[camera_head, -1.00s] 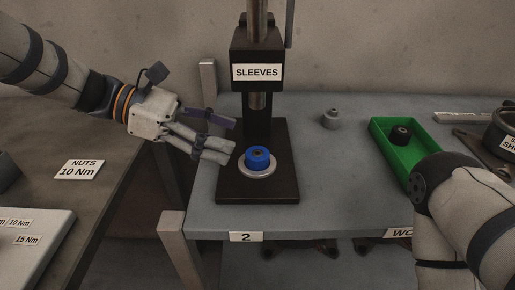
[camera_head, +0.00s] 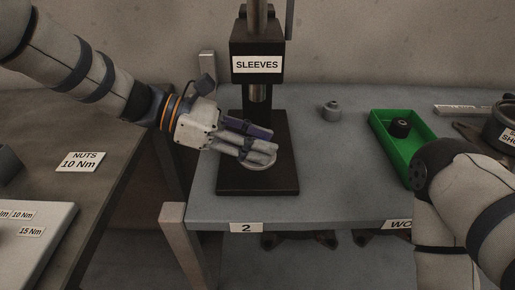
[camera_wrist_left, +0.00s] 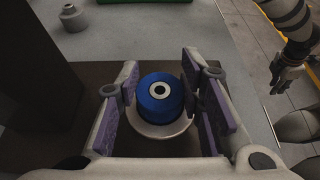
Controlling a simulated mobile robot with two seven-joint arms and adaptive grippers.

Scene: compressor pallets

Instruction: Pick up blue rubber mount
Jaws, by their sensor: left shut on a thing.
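The blue rubber mount (camera_wrist_left: 160,97) shows in the left wrist view as a short blue cylinder with a pale ring and dark hole on top. It stands upright over the pale round seat (camera_wrist_left: 160,130) of the black press (camera_head: 262,184). My left gripper (camera_head: 265,150) reaches in from the left over the seat and is shut on the mount, with purple-padded fingers on both sides of it. In the head view the fingers hide the mount. My right gripper (camera_wrist_left: 284,73) shows small and dark at the upper right of the left wrist view; its opening is unclear.
The press column with the SLEEVES sign (camera_head: 257,65) rises behind the gripper. A grey mount (camera_head: 331,111) stands right of the press. A green tray (camera_head: 415,155) holds a black part (camera_head: 400,128). My right arm covers the right front. The table's front edge is near.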

